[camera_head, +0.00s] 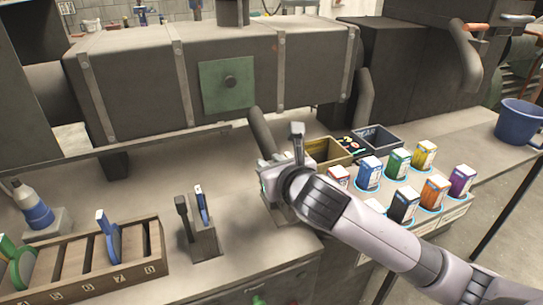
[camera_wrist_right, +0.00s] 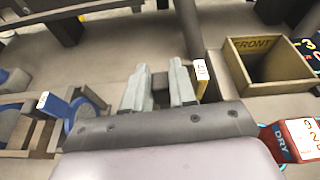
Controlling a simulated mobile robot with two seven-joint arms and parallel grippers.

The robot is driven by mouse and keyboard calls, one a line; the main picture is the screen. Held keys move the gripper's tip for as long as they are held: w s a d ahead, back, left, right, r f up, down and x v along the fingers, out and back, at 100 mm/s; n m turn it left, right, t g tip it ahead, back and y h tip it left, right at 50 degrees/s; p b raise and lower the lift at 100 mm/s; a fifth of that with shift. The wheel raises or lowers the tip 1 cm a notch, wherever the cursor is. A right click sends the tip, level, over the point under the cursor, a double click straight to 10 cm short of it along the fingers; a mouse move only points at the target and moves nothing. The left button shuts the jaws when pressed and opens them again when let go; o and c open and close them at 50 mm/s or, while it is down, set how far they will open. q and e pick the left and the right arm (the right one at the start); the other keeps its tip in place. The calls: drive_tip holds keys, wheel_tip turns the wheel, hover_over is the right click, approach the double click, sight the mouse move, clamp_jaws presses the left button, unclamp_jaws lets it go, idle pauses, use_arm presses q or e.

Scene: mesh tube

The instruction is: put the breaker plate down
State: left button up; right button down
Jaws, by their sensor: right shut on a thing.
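My right gripper (camera_head: 272,182) is low over the bench, between the small stand and the wooden box. Its pale fingers (camera_wrist_right: 158,92) also show in the right wrist view. It is shut on the breaker plate, of which only a small dark part (camera_wrist_right: 161,78) seems to show between the fingers. The rest is hidden, and I cannot tell if it touches the bench. A white tag with a yellow edge (camera_wrist_right: 201,70) shows just right of the fingers; I cannot tell what it belongs to. My left gripper is not in view.
A small stand (camera_head: 205,240) holding a blue, white-tagged piece is left of the gripper. A numbered slotted rack (camera_head: 153,248) is farther left. The wooden box (camera_head: 322,148) and several coloured cartridges (camera_head: 370,173) are to the right. A big dark barrel (camera_head: 140,85) hangs above.

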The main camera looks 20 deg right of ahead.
drive_tip(key=shift+f, duration=1.25)
drive_tip(key=c, duration=0.9)
unclamp_jaws()
drive_tip(key=shift+f, duration=0.2)
drive_tip(key=shift+r, duration=0.1)
drive_tip(key=v, duration=1.2)
